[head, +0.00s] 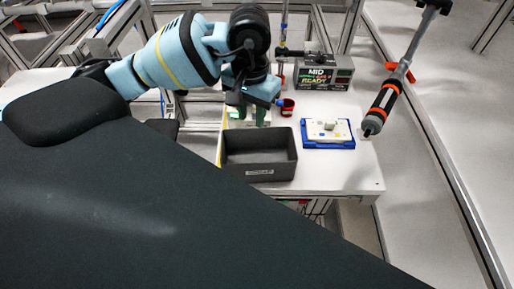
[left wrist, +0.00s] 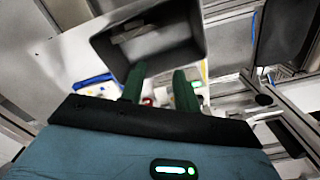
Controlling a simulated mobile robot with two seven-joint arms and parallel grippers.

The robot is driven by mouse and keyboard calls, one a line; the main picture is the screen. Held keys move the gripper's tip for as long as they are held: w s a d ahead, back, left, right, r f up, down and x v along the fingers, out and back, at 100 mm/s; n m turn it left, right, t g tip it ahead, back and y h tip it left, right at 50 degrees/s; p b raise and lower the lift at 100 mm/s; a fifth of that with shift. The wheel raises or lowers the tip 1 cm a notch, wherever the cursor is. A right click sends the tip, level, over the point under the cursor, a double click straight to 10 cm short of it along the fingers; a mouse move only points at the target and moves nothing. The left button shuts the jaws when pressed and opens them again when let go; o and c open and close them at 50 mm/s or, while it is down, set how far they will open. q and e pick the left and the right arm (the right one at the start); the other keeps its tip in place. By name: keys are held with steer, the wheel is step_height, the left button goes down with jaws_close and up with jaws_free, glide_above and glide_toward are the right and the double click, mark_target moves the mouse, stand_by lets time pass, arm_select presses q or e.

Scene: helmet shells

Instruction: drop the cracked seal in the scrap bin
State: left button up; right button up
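A dark grey open bin (head: 283,174), which I take to be the scrap bin, stands at the table's front with a small label on its front wall. In the left wrist view the bin (left wrist: 193,45) lies beyond the fingertips, with a pale patch inside that I cannot identify. My left gripper (head: 249,114) points down at the bin's back edge. Its green fingers (left wrist: 159,72) are apart, and nothing shows held between them. I cannot make out a cracked seal in either view. My right gripper is not in view.
A blue tray (head: 328,145) with a pale plate and small parts lies right of the bin. A small red cup (head: 287,107) and a grey box marked MID READY (head: 323,72) stand behind. A black and orange tool (head: 384,103) hangs at the right.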

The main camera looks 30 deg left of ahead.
arm_select(q)
step_height(320, 180, up, 8)
stand_by(0.5)
steer(key=shift+f, duration=0.1)
stand_by(0.6)
